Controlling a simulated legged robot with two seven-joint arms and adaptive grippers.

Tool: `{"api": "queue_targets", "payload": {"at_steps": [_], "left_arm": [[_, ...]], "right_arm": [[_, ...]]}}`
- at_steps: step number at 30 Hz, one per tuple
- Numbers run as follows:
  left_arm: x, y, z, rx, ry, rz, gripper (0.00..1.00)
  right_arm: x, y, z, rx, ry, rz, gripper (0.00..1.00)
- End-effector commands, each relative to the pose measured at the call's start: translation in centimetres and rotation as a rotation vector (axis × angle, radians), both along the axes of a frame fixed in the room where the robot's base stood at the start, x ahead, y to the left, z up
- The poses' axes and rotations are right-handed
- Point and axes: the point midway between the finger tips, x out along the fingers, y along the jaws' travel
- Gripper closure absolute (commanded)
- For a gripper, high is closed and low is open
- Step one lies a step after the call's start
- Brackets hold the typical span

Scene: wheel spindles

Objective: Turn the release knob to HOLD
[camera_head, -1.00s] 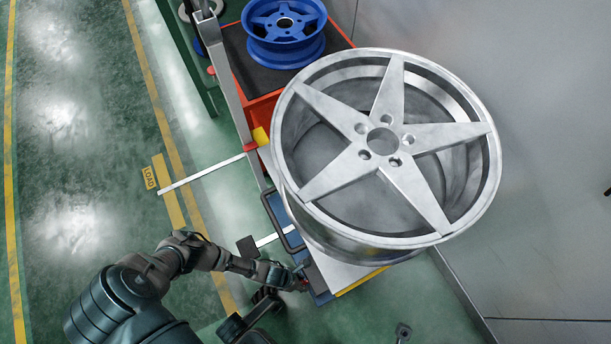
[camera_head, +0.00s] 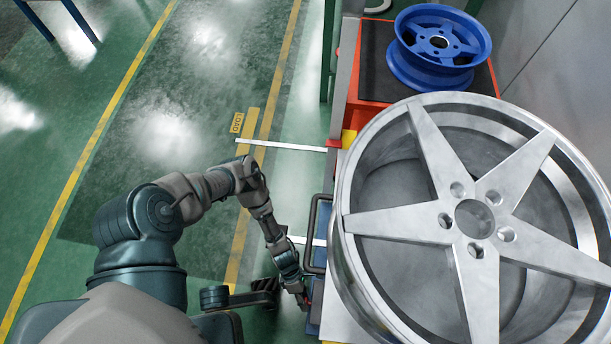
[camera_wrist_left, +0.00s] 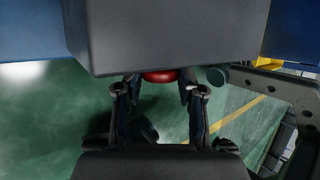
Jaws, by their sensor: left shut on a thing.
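The release knob (camera_wrist_left: 160,76) shows in the left wrist view as a red rounded piece under a grey box (camera_wrist_left: 170,35). My left gripper (camera_wrist_left: 160,86) has its two dark fingers on either side of the red knob and is shut on it. In the head view my left gripper (camera_head: 303,298) is at the side of the stand, below the big silver wheel (camera_head: 475,220). The knob's marks, HOLD among them, cannot be read in either view. My right gripper is not in view.
The silver five-spoke wheel fills the right side and overhangs the stand. A blue wheel (camera_head: 440,45) sits on a dark mat (camera_head: 378,75) on a red cabinet behind it. A dark handle (camera_head: 308,235) stands beside my left forearm. Green floor at left is open.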

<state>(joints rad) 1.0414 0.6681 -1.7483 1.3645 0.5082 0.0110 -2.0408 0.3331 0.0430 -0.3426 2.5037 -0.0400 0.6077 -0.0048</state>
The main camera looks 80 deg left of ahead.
Motion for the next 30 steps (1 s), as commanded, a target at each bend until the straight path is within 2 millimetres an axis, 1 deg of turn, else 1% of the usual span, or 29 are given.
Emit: {"api": "queue_targets", "payload": {"at_steps": [1,2,3,6,14,18,20,30], "left_arm": [[0.0,0.4,-0.2,0.011,0.001,0.002,0.96],[0.0,0.4,-0.2,0.011,0.001,0.002,0.96],[0.0,0.4,-0.3,0.011,0.001,0.002,0.59],[0.0,0.4,-0.2,0.010,0.001,0.001,0.38],[0.0,0.2,-0.1,0.005,0.000,0.000,0.38],[-0.1,0.8,0.6,0.006,-0.001,0.002,0.38],[-0.2,1.5,1.3,0.006,-0.001,0.001,0.38],[-1.5,6.2,6.8,0.007,-0.001,0.002,0.38]], "right_arm": [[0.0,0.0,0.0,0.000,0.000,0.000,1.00],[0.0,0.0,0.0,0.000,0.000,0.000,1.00],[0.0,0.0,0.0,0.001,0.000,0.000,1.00],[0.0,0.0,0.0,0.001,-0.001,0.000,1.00],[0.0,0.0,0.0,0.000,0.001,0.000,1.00],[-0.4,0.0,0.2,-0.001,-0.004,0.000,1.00],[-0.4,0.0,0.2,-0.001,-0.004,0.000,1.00],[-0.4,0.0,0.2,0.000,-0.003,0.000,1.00]]}}
